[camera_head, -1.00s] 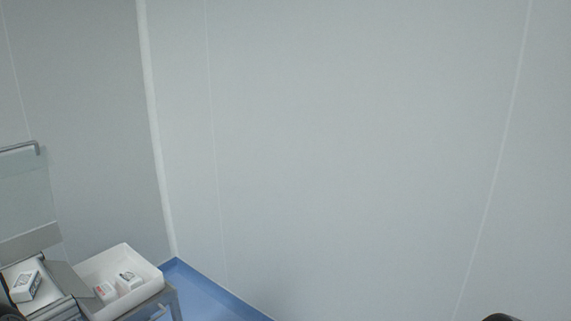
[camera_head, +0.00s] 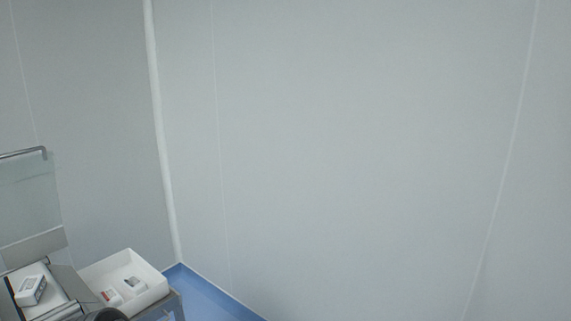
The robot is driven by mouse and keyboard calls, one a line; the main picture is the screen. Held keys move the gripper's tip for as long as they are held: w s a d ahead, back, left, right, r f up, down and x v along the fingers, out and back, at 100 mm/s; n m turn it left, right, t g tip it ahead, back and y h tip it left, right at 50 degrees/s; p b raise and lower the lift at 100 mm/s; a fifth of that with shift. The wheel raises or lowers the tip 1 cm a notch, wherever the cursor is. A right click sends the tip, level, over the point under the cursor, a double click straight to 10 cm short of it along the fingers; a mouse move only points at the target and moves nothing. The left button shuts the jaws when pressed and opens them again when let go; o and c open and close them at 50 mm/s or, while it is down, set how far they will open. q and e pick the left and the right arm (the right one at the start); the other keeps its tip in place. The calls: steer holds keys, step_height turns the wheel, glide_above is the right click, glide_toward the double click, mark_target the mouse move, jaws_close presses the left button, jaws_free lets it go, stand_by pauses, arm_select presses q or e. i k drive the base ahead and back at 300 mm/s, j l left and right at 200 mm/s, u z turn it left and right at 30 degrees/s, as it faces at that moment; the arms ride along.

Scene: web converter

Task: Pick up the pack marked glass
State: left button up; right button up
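A small white pack (camera_head: 31,290) with a dark mark lies on the grey metal surface at the lower left. Two more small packs lie in a white tray: one with a red mark (camera_head: 112,296) and one with a dark mark (camera_head: 134,284). The print on all of them is too small to read, so I cannot tell which is marked glass. A dark rounded part, seemingly of my own arm, shows at the bottom edge in front of the tray. Neither gripper's fingers are in view.
The white tray (camera_head: 152,276) stands on a grey metal stand (camera_head: 176,303) beside the machine. A clear panel (camera_head: 30,205) with a metal bar rises at the left. Pale walls (camera_head: 350,150) fill most of the view, with blue floor (camera_head: 205,296) below.

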mark_target(30, 293)
steer(key=u, duration=1.55)
steer(key=i+l+u, duration=0.15)
steer(key=l, duration=0.35)
steer(key=i+l+u, duration=0.1)
steer(key=i+l, duration=0.15)
steer(key=l, duration=0.3)
steer(key=i+l+u, duration=0.15)
steer(key=l, duration=0.4)
steer(key=i+l+u, duration=0.15)
steer(key=l, duration=0.4)
steer(key=i+l+u, duration=0.1)
steer(key=l, duration=0.5)
steer(key=i+l+u, duration=0.15)
steer(key=l, duration=0.45)
